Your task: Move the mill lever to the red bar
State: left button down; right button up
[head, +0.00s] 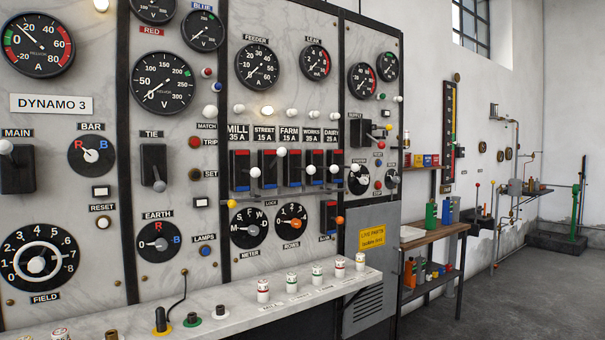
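The mill switch (240,165) is a dark block under the label MILL 35 A, in the middle of the switchboard. It has a red bar (239,153) at its top and a blue bar (242,188) at its bottom. The mill lever's white knob (255,172) sticks out toward the right at about mid-height, between the two bars and apart from the red one. The lever's shaft is hard to make out. Neither of my grippers is in view.
Similar switches stand close on the right: street, with its white knob (281,152) up near red, then farm (291,165), works and dairy. White lamps sit above the labels. A marble ledge (220,313) with small jars juts out below. A wooden bench (435,236) stands right.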

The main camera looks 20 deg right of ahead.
aim_at(255, 172)
jog(key=z, duration=0.3)
jog(key=i, duration=1)
jog(key=u, duration=0.15)
